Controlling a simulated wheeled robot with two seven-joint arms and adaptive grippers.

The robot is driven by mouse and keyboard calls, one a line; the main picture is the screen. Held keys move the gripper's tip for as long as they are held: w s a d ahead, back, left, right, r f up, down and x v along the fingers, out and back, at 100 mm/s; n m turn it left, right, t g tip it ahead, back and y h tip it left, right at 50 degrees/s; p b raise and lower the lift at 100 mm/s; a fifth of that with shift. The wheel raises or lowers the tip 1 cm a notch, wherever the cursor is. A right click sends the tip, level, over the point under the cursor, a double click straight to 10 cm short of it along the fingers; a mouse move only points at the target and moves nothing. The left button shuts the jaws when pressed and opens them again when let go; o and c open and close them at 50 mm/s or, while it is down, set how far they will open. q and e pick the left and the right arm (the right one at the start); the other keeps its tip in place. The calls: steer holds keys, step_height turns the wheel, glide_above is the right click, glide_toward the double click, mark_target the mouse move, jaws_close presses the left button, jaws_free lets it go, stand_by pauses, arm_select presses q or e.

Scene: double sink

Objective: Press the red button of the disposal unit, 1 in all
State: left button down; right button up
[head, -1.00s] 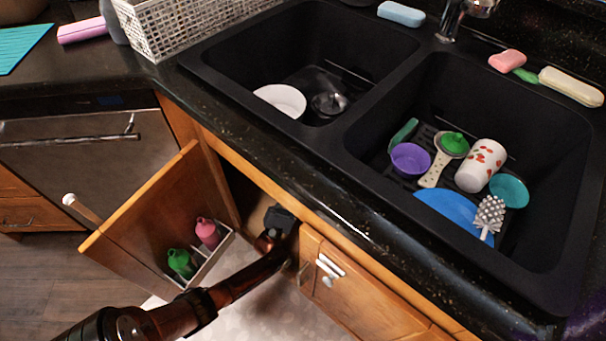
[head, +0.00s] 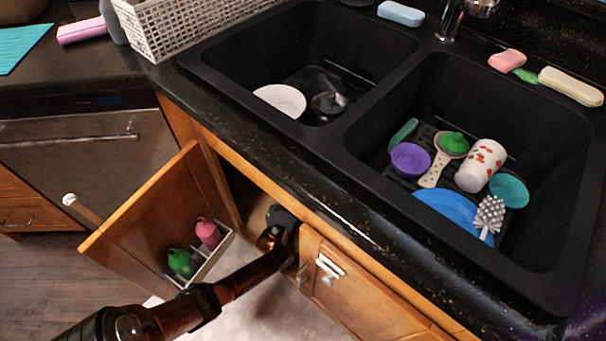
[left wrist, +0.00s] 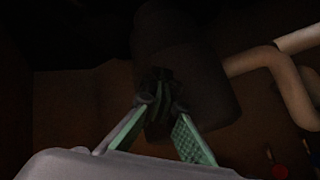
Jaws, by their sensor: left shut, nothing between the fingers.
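My left gripper (head: 283,215) reaches into the open cabinet under the sink. In the left wrist view its two greenish fingers (left wrist: 162,90) are shut and empty, tips together. A dark, wide cylinder (left wrist: 190,50), apparently the disposal unit, hangs directly behind the fingertips; I cannot tell whether they touch it. A small red round spot (left wrist: 280,172), perhaps the red button, shows dimly at the lower right edge of that view, away from the fingertips. The head view does not show the unit or button. My right gripper is not in view.
A pale pipe (left wrist: 285,70) bends down right of the cylinder. The open cabinet door (head: 150,215) carries a rack with green (head: 181,263) and pink (head: 208,233) bottles, left of my arm. A closed cabinet door (head: 350,300) stands to the right, below the black counter edge.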

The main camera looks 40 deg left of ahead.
arm_select(q)
steer(key=shift+w, duration=0.2)
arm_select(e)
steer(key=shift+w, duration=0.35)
arm_select(q)
steer(key=shift+w, duration=0.25)
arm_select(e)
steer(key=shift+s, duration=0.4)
arm_select(q)
steer(key=shift+s, duration=0.9)
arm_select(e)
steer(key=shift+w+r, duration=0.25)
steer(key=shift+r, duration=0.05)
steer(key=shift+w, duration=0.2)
